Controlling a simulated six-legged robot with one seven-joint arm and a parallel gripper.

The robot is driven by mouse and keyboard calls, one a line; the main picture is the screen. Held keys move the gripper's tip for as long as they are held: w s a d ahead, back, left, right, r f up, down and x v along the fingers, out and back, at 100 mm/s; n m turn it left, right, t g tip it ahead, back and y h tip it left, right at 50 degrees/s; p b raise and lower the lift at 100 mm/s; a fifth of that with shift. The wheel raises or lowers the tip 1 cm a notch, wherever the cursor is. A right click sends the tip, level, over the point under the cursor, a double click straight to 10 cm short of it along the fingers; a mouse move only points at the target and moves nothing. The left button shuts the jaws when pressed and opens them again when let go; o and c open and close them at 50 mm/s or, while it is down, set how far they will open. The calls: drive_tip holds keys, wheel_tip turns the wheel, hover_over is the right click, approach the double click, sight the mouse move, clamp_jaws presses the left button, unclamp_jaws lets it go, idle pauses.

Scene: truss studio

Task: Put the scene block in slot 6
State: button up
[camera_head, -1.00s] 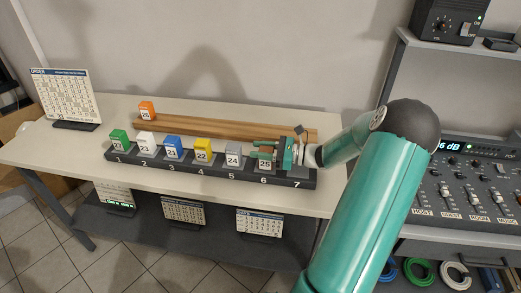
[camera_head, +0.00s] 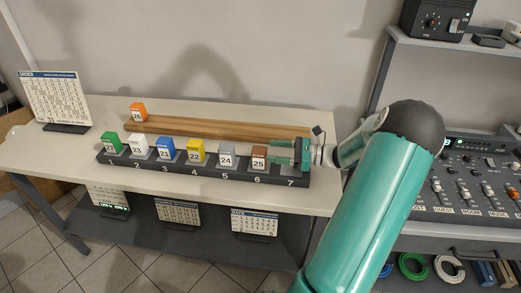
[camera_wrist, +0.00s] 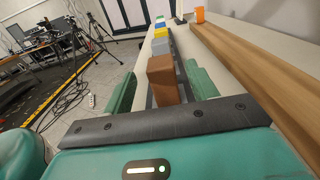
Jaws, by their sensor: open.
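A brown block numbered 25 (camera_head: 259,156) stands upright in slot 6 of the dark numbered rack (camera_head: 224,177). My gripper (camera_head: 274,150) is open and hovers over the slot 7 end, its green fingers pointing left towards the block. In the wrist view the brown block (camera_wrist: 163,80) shows between the two spread fingers (camera_wrist: 160,88), with gaps on both sides. Slots 1 to 5 hold green (camera_head: 112,142), white (camera_head: 137,146), blue (camera_head: 165,148), yellow (camera_head: 196,150) and grey (camera_head: 227,154) blocks. Slot 7's inside is hidden by my gripper.
An order sheet (camera_head: 52,100) stands at the left. A mixer shelf (camera_head: 470,190) is at the right. Calendars stand on the lower shelf.

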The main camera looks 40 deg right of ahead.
drive_tip(key=v, duration=0.4)
drive_tip(key=shift+s+d, duration=0.15)
drive_tip(key=shift+s, duration=0.05)
